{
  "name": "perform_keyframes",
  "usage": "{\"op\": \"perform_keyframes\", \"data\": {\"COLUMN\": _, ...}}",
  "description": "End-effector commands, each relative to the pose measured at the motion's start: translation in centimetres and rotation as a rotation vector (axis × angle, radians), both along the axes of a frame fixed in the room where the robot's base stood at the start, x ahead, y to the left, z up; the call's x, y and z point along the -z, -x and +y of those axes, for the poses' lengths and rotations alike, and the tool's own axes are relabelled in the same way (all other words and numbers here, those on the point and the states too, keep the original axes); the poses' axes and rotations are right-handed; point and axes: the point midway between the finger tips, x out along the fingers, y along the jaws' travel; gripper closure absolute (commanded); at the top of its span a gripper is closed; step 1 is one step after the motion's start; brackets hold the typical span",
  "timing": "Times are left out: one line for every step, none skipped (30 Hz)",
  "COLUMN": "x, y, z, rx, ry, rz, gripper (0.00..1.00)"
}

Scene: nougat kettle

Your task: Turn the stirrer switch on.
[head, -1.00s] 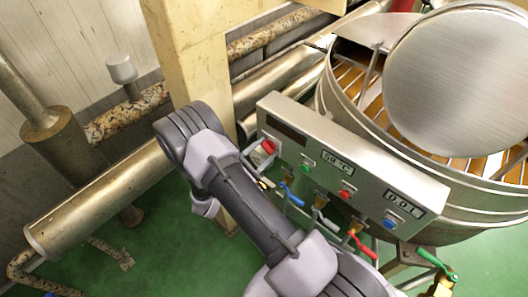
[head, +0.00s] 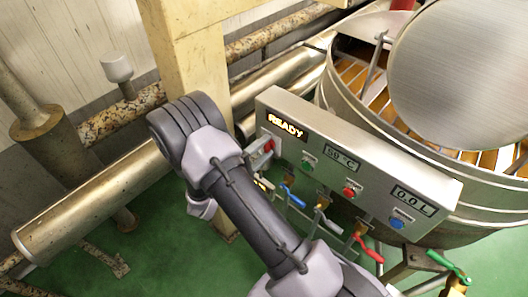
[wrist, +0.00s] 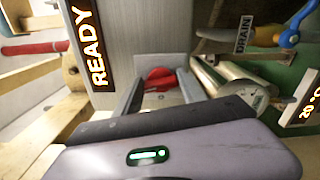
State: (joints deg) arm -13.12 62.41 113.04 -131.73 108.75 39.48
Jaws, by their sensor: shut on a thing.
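The stirrer switch, a red knob (head: 268,146) on a light plate, sits at the left end of the steel control panel (head: 375,180). In the wrist view the red knob (wrist: 160,76) lies between the two fingertips of my gripper (wrist: 160,92), which is shut on it. The knob's sides are partly hidden by the fingers. In the head view my arm hides most of the gripper. A lit display (head: 286,126) above the knob reads READY; it also shows in the wrist view (wrist: 90,47).
The panel also carries a green button (head: 306,164), a red button (head: 349,190) and a blue button (head: 397,223). Valve handles, including a blue one (head: 291,197) and a red one (head: 368,246), hang below. The big kettle (head: 465,200) stands behind. A yellow post (head: 190,55) rises behind my arm.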

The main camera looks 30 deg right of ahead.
Motion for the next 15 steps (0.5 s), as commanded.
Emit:
{"op": "perform_keyframes", "data": {"x": 0.25, "y": 0.0, "z": 0.01, "rx": 0.0, "ry": -0.01, "rz": -0.026, "gripper": 0.93}}
{"op": "perform_keyframes", "data": {"x": 0.25, "y": 0.0, "z": 0.01, "rx": 0.0, "ry": -0.016, "rz": -0.044, "gripper": 0.93}}
{"op": "perform_keyframes", "data": {"x": 0.25, "y": 0.0, "z": 0.01, "rx": 0.0, "ry": -0.024, "rz": -0.065, "gripper": 0.93}}
{"op": "perform_keyframes", "data": {"x": 0.25, "y": 0.0, "z": 0.01, "rx": 0.0, "ry": -0.029, "rz": -0.081, "gripper": 0.93}}
{"op": "perform_keyframes", "data": {"x": 0.25, "y": 0.0, "z": 0.01, "rx": 0.0, "ry": -0.034, "rz": -0.093, "gripper": 0.93}}
{"op": "perform_keyframes", "data": {"x": 0.25, "y": 0.01, "z": 0.01, "rx": 0.0, "ry": -0.04, "rz": -0.111, "gripper": 0.93}}
{"op": "perform_keyframes", "data": {"x": 0.24, "y": 0.01, "z": 0.01, "rx": 0.0, "ry": -0.044, "rz": -0.122, "gripper": 0.93}}
{"op": "perform_keyframes", "data": {"x": 0.22, "y": 0.01, "z": 0.01, "rx": 0.0, "ry": -0.048, "rz": -0.133, "gripper": 0.93}}
{"op": "perform_keyframes", "data": {"x": 0.21, "y": 0.01, "z": 0.01, "rx": 0.0, "ry": -0.053, "rz": -0.146, "gripper": 0.93}}
{"op": "perform_keyframes", "data": {"x": 0.2, "y": 0.01, "z": 0.01, "rx": 0.0, "ry": -0.056, "rz": -0.153, "gripper": 0.93}}
{"op": "perform_keyframes", "data": {"x": 0.19, "y": 0.01, "z": 0.01, "rx": 0.0, "ry": -0.058, "rz": -0.161, "gripper": 0.93}}
{"op": "perform_keyframes", "data": {"x": 0.18, "y": 0.02, "z": 0.0, "rx": 0.0, "ry": -0.062, "rz": -0.17, "gripper": 0.93}}
{"op": "perform_keyframes", "data": {"x": 0.18, "y": 0.02, "z": 0.0, "rx": 0.0, "ry": -0.064, "rz": -0.176, "gripper": 0.93}}
{"op": "perform_keyframes", "data": {"x": 0.17, "y": 0.02, "z": 0.0, "rx": 0.0, "ry": -0.065, "rz": -0.18, "gripper": 0.93}}
{"op": "perform_keyframes", "data": {"x": 0.17, "y": 0.02, "z": 0.0, "rx": 0.0, "ry": -0.067, "rz": -0.185, "gripper": 0.93}}
